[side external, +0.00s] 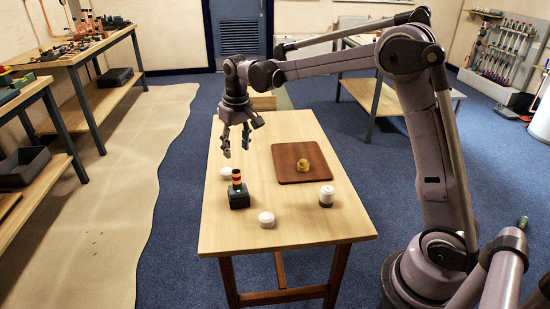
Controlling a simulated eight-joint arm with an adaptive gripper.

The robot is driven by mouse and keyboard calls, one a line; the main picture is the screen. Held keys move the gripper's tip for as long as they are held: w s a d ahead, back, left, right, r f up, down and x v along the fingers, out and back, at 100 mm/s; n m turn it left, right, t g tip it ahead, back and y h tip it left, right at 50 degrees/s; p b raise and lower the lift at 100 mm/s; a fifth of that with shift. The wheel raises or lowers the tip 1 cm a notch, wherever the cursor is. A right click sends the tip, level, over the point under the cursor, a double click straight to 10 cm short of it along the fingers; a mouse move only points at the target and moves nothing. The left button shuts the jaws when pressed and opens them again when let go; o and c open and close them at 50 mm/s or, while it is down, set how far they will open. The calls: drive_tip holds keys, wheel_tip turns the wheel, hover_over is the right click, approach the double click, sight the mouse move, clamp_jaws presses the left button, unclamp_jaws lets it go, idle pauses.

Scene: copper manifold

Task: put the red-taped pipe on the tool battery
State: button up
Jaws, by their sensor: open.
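A dark, blocky tool battery (239,201) with a small green spot stands on the left part of the wooden table. A short cylinder with red-orange and dark bands, which looks like the red-taped pipe (236,178), stands upright on top of it. My gripper (236,150) points down above the pipe, its fingers apart and empty. A gap shows between the fingertips and the pipe's top in this view. The exact contact between pipe and battery is too small to make out.
The wooden table (290,230) also holds a brown board (284,164) with a yellowish lump (302,175), a white-and-dark cylinder (326,196), a white round piece (266,219) near the battery, and another white piece (226,173) just behind it. The table's front is clear.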

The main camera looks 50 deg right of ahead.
drive_tip(key=s+a+r+n+t, duration=0.1)
drive_tip(key=s+a+r, duration=0.15)
drive_tip(key=s, duration=0.45)
drive_tip(key=s+a+r+t, duration=0.1)
drive_tip(key=s+r+t, duration=0.1)
drive_tip(key=s+r, duration=0.3)
drive_tip(key=s+a+f+n+t, duration=0.1)
drive_tip(key=s+f, duration=0.4)
drive_tip(key=s, duration=0.7)
drive_tip(key=shift+s+f+t, duration=0.15)
drive_tip(key=shift+f+t, duration=0.1)
drive_tip(key=shift+t, duration=0.65)
